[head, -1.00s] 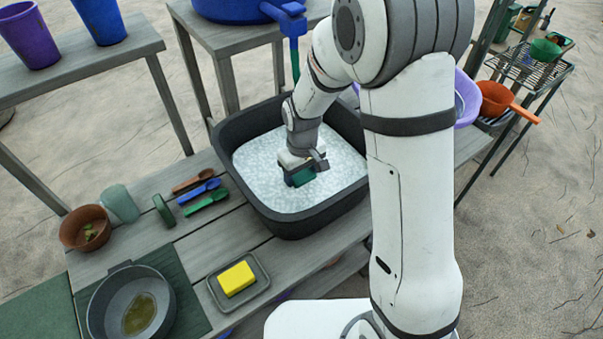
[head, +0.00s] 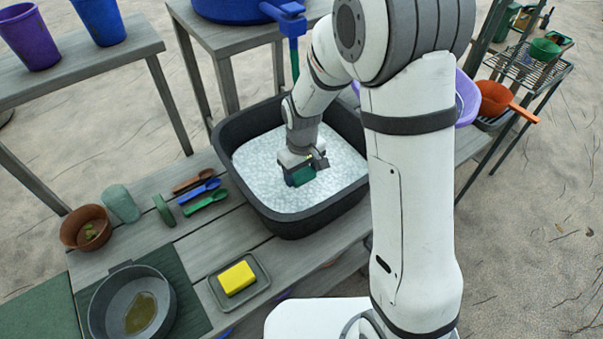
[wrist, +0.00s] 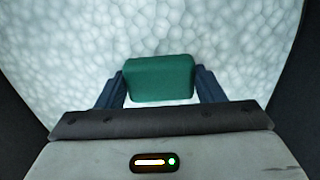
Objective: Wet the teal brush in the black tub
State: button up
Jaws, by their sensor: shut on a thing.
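The black tub (head: 295,226) stands on the grey slatted bench and is filled with pale, foamy-looking water (head: 262,165). My gripper (head: 303,174) is inside the tub's outline, over its middle. It is shut on the teal brush (head: 299,178), of which a green block shows between the fingers. In the wrist view the brush (wrist: 160,78) sits between the two dark blue fingers, with foam all around it. The brush's underside is hidden, so I cannot tell how deep it sits in the water.
A yellow sponge (head: 237,278) lies on a grey dish (head: 262,287) in front of the tub. Several spoons (head: 206,201), a brown pot (head: 85,240) and a dark pan (head: 100,315) are to the left.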

aim_at(302, 173)
notch_tip(302, 173, up, 16)
jog(key=p, duration=1)
dwell(0.6)
